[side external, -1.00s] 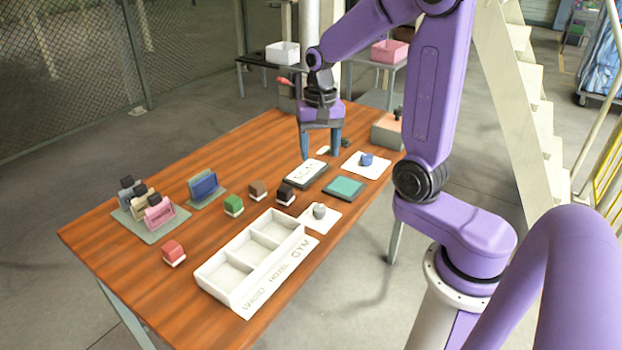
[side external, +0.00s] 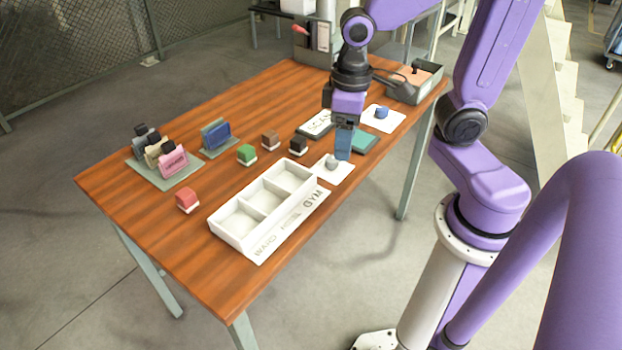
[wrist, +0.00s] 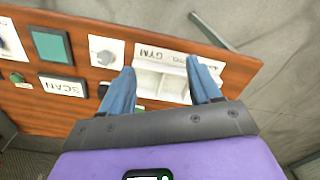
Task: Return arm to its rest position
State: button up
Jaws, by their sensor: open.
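My gripper (side external: 343,152) is in the air over the table's right part, pointing down, near the grey object on a white card (side external: 331,170). In the wrist view my gripper (wrist: 163,88) shows two blue fingers spread apart with nothing between them. The white three-compartment tray (wrist: 160,85) marked WARD, HOTEL and GYM lies below and beyond the fingers. The tray (side external: 242,247) also shows in the side view, with its compartments empty.
On the wooden table (side external: 150,225) are a red block (side external: 187,200), a green block (side external: 246,154), brown and black blocks, a rack of small bags (side external: 165,165), a blue bag (side external: 216,134), a SCAN pad (side external: 317,123) and a teal pad (side external: 364,141). A grey bin (side external: 414,84) stands at the back right.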

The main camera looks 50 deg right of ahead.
jog(key=s+a+n, duration=0.1)
jog(key=s+n, duration=0.6)
jog(key=s, duration=0.4)
jog(key=shift+a+n, duration=0.3)
jog(key=shift+n, duration=0.1)
